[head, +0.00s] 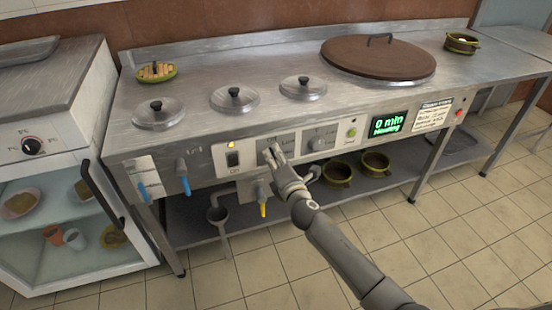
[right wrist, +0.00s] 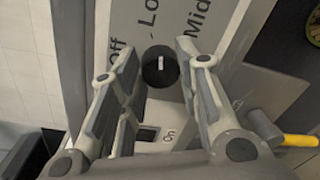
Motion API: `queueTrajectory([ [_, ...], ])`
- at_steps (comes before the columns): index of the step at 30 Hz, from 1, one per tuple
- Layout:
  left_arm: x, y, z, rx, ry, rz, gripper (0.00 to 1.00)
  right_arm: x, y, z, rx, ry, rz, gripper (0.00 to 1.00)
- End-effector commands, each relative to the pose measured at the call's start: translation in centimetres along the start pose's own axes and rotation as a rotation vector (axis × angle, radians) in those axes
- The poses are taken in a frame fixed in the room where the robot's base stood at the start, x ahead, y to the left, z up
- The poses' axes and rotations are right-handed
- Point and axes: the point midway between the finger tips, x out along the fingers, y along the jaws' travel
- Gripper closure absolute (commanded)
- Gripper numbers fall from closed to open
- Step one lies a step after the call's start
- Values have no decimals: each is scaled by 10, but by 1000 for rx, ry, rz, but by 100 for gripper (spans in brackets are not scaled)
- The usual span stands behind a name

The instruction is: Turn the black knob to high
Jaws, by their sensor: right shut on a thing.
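The black knob (right wrist: 160,66) shows in the right wrist view between my two fingertips, on a light panel lettered Off, Low and Mid. It carries a small white mark; I cannot tell which setting it points to. My right gripper (right wrist: 158,58) is shut on this knob. In the head view my right gripper (head: 273,153) reaches the counter's front panel from below right and hides the knob. The word High is not readable in either view. My left gripper is not in view.
A grey dial (head: 319,142) sits right of my gripper, and a black switch (head: 232,158) left of it. A yellow-handled tap (head: 262,207) hangs below. A green display (head: 389,123) reads 0 min. Another black knob (head: 32,146) is on the left cabinet. Lidded pots are set into the countertop (head: 220,70).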

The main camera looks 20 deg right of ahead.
Motion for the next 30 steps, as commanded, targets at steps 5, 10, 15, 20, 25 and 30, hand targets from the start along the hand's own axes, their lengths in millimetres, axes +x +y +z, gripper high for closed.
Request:
queueTrajectory([
  [5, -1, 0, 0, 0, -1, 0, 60, 0, 0, 1, 170, 7, 1, 93],
  [10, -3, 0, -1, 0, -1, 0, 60, 0, 0, 2, 330, 16, 2, 93],
  [15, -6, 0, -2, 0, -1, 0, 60, 0, -1, 2, 493, 26, 4, 93],
  [20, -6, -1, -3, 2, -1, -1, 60, 0, -1, 2, 645, 34, 6, 93],
  [25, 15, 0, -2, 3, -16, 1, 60, 0, -1, 2, 805, 43, 7, 93],
  [30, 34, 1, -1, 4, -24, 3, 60, 0, -1, 2, 965, 51, 9, 93],
])
